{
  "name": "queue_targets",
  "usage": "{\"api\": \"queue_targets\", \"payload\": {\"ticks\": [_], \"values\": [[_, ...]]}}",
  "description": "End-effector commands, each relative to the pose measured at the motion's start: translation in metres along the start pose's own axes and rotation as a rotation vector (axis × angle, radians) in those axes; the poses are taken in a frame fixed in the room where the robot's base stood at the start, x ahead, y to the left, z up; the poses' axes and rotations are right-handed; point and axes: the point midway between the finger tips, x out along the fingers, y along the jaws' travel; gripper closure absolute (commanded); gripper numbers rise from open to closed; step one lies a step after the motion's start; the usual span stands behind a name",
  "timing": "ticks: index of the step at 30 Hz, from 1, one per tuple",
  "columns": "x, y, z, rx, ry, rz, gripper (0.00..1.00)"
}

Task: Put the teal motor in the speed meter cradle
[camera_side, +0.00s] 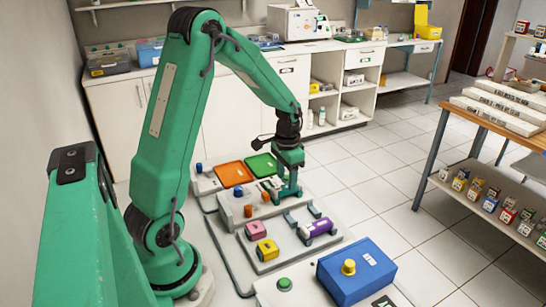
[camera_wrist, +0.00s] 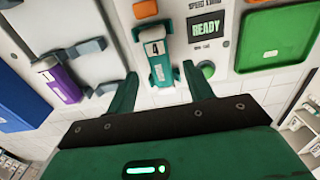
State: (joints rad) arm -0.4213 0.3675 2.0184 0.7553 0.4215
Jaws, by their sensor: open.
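The teal motor (camera_wrist: 160,65), marked 4, shows in the wrist view beside a panel with a READY screen (camera_wrist: 207,27). In the side view my gripper (camera_side: 288,191) is low over the bench unit, and I cannot make out the teal motor there.
A purple motor (camera_side: 318,227) lies in another grey cradle, left of the teal motor in the wrist view. A green button (camera_wrist: 207,70) sits close to the right finger. Orange (camera_side: 233,173) and green (camera_side: 260,164) trays and a blue box (camera_side: 355,275) stand around.

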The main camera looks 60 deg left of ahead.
Motion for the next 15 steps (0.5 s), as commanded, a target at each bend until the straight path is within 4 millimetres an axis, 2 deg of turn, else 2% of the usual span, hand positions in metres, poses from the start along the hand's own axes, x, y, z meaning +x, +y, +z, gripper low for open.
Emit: {"api": "queue_targets", "payload": {"ticks": [9, 15], "values": [[-0.042, 0.0, -0.001, 0.0, 0.003, -0.001, 0.48], [-0.053, 0.0, 0.0, 0.0, 0.001, 0.0, 0.48]]}}
